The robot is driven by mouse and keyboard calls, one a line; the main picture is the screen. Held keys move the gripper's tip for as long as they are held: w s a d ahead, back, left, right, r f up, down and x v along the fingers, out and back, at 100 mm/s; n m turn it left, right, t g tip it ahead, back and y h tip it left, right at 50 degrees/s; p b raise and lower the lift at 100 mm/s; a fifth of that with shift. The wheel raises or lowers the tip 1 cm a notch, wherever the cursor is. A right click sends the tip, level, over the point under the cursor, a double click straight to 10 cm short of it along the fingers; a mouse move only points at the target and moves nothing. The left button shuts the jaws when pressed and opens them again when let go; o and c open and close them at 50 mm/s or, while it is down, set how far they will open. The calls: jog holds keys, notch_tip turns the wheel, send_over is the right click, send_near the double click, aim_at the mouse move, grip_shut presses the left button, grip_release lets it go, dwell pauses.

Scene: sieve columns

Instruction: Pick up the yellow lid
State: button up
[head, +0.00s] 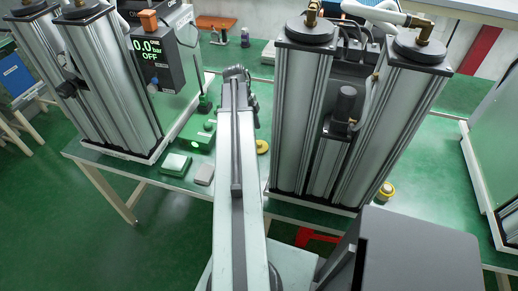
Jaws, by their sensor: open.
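The yellow lid (262,147) appears as a small, flat round yellow piece on the green table, just right of my arm and left of the twin columns. My arm may cover part of its left side. My gripper (236,73) is at the far end of my outstretched arm, beyond the lid in the picture, and is open. Its fingers are small and dark, and hard to make out. I see nothing held in it. A jar with a yellow band (386,191) stands at the right column's foot.
Tall twin metal columns (303,110) stand close on the right, and another pair (105,80) on the left beside a display box (165,55). The table's front edge is near.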

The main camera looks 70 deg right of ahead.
aim_at(260, 143)
jog(key=shift+b+x, duration=0.55)
jog(key=shift+x, duration=0.55)
jog(key=b+x, duration=0.5)
jog(key=shift+f, duration=0.1)
grip_shut()
